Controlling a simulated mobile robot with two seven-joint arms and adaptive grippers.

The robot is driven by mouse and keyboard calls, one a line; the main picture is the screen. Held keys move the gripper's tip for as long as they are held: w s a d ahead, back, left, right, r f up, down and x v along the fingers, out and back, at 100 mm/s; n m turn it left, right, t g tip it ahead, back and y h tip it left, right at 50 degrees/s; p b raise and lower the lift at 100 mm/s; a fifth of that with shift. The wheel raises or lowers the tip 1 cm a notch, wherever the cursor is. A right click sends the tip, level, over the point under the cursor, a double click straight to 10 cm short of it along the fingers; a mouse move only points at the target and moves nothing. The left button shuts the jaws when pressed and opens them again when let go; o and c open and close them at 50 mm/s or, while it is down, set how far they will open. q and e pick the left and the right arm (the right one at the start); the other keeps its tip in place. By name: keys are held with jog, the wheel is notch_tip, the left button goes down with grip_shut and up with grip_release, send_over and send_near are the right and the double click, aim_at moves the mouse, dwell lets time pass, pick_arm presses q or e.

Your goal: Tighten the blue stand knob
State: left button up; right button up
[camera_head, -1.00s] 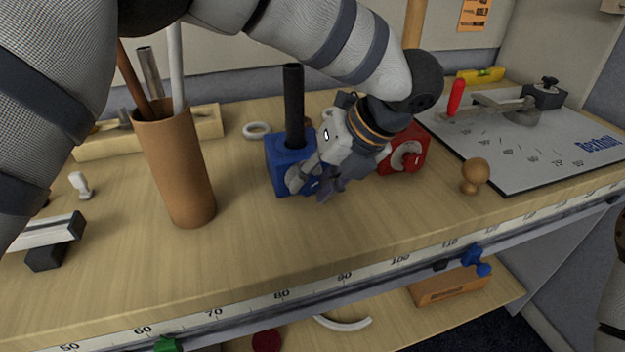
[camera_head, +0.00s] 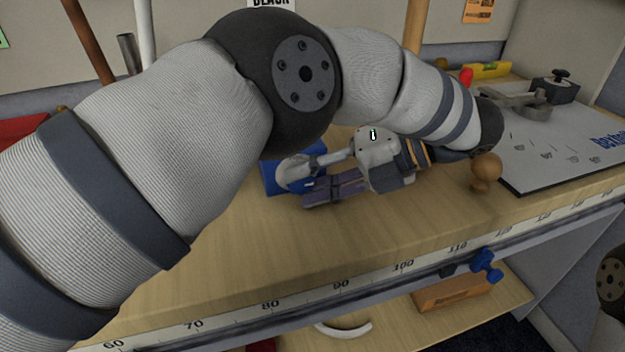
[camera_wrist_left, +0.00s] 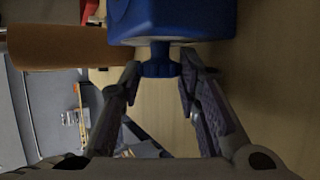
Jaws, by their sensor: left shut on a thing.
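The blue stand (camera_head: 269,178) stands on the wooden table, mostly hidden behind my left arm and gripper in the head view. In the left wrist view the blue stand (camera_wrist_left: 172,20) fills the top, and its ribbed blue knob (camera_wrist_left: 158,68) sticks out from its near face. My left gripper (camera_head: 303,184) reaches in from the right side. In the wrist view its fingertips (camera_wrist_left: 160,80) lie on both sides of the knob, shut on it. The head view hides the knob. My right gripper is not in view.
A wooden knob-shaped piece (camera_head: 486,170) stands by my left wrist. A grey board (camera_head: 560,150) with a toggle clamp lies at the right. A brown cylinder (camera_wrist_left: 60,46) is near the stand in the wrist view. The front tabletop is clear; a blue clamp (camera_head: 487,265) hangs on the edge.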

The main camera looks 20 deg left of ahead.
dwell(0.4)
pick_arm(q)
jog(key=o, duration=1.1)
jog(key=shift+w+a, duration=0.1)
jog(key=shift+a, duration=0.05)
jog(key=shift+o, duration=0.2)
